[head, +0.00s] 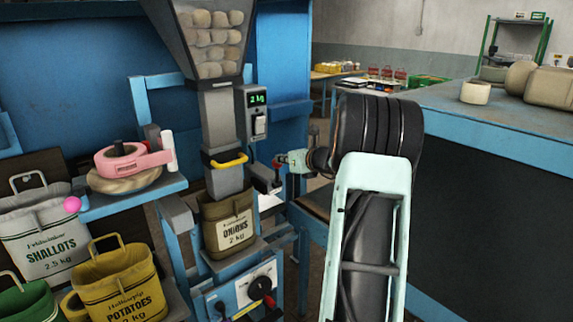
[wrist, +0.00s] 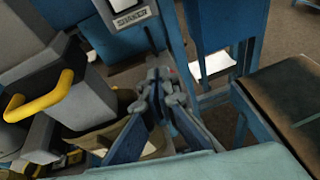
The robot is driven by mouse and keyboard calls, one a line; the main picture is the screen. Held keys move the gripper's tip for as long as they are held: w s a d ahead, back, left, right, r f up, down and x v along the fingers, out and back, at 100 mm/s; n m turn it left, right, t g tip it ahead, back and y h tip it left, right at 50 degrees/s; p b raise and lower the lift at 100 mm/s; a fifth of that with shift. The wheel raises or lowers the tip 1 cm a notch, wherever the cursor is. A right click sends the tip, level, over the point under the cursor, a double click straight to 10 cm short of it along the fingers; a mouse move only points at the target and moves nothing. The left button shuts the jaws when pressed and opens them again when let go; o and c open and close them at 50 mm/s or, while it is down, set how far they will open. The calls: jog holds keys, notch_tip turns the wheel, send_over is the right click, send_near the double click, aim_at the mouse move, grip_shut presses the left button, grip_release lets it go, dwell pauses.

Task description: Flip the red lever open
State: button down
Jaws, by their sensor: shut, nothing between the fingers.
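A small red knob (head: 276,164) shows at the tip of a dark grey lever arm (head: 264,178), right of the filling spout (head: 222,122). My gripper (head: 281,163) is at the red knob, at or very near touching; I cannot tell contact. In the wrist view my gripper (wrist: 160,86) has its fingertips together, with nothing held, and a small reddish spot (wrist: 172,70) just beyond them. The fingers hide most of the lever there.
A yellow handle (head: 230,160) on the spout is left of my gripper; it also shows in the wrist view (wrist: 38,98). A scale box (head: 254,112) is above. A blue-edged bench (head: 480,122) stands right.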

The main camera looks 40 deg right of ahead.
jog(key=shift+w+r, duration=0.1)
jog(key=shift+w, duration=0.4)
dwell(0.4)
